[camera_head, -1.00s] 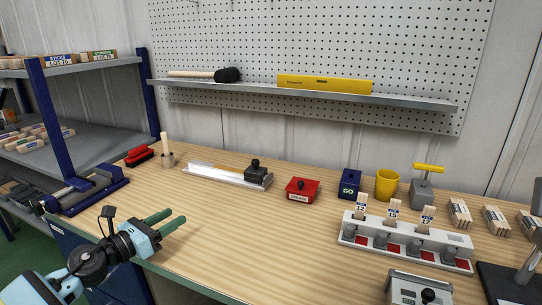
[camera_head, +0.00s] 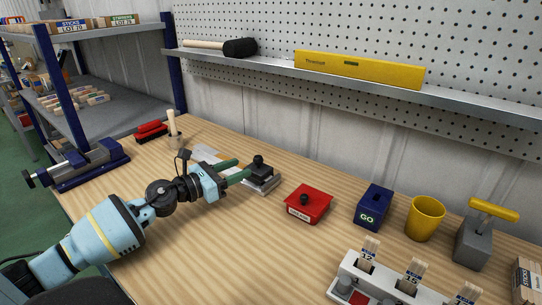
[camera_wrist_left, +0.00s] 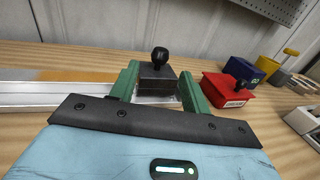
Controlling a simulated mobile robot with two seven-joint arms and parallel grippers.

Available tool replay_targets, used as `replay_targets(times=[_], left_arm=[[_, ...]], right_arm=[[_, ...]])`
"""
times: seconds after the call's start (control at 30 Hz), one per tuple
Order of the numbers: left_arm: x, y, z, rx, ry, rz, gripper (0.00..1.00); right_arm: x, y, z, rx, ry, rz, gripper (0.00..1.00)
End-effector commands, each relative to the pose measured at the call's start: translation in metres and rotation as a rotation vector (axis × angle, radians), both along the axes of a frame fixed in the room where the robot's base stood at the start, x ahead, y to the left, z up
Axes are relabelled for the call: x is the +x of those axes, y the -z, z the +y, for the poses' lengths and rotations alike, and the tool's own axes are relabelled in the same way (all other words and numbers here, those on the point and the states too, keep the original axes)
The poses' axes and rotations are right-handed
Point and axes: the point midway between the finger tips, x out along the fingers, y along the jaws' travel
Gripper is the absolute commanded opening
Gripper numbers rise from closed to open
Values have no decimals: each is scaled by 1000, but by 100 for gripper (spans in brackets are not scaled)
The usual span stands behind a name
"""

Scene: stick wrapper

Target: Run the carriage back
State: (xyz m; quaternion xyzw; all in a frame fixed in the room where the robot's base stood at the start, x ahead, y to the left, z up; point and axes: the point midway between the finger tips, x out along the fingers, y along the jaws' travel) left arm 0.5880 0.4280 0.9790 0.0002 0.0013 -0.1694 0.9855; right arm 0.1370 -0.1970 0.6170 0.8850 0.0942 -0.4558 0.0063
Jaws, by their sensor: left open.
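The carriage (camera_head: 262,171) is a dark block with a black knob on top. It sits at the right end of a pale metal track (camera_head: 207,152) on the bench. My left gripper (camera_head: 239,170) reaches in from the left with its green fingers at the carriage. In the left wrist view the carriage (camera_wrist_left: 157,76) stands between the two open green fingers, and the track (camera_wrist_left: 50,95) runs off to the left. The gripper and fingers hide part of the track in the head view. My right gripper is not in view.
A red box (camera_head: 307,204) with a black knob stands right of the carriage, then a blue GO block (camera_head: 373,207) and a yellow cup (camera_head: 425,217). A blue vise (camera_head: 88,165) is at the left.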

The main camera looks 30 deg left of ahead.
Motion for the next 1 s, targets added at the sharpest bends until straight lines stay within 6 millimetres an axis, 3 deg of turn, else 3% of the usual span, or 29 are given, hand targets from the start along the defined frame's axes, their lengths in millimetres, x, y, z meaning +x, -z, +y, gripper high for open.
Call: replay_targets(times=[0.33, 0.8, 1.0], left_arm=[[7, -1, -2, -2, -1, -2, 47], [59, -2, -21, -2, -1, -2, 47], [72, 0, -25, 0, -1, -1, 47]], right_arm=[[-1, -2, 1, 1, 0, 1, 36], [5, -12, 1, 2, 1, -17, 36], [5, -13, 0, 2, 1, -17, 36]])
